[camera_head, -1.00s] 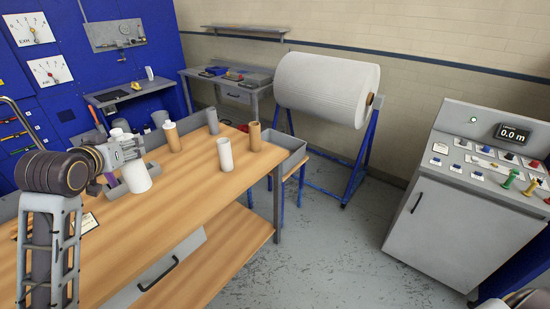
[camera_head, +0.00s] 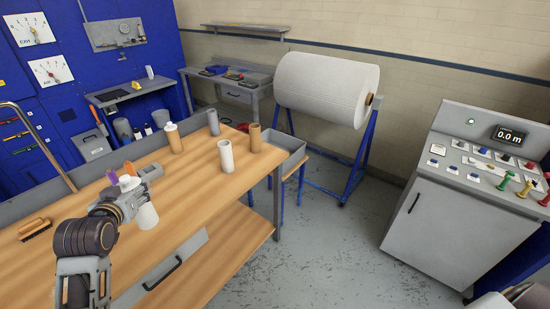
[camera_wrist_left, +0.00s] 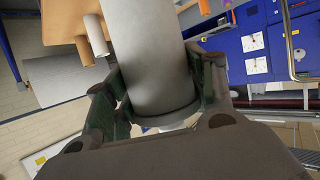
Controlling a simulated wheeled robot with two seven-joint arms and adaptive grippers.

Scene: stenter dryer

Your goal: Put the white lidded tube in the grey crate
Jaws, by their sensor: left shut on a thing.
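My left gripper (camera_head: 137,192) is shut on a white tube (camera_head: 147,216) over the near left part of the wooden table. The gripper hides its middle; a white top shows above the fingers. In the left wrist view the tube (camera_wrist_left: 150,55) fills the space between the two fingers, with a rim at its lower end. I cannot tell whether it touches the table. The grey crate (camera_head: 297,160) stands beyond the table's right end, well away from the gripper. My right gripper is not in view.
On the table (camera_head: 190,195) stand a white open tube (camera_head: 226,157), a tan tube (camera_head: 255,138) and a tan tube with a white top (camera_head: 175,142). A brush (camera_head: 36,229) lies at the left. A large white roll (camera_head: 325,88) stands behind the crate.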

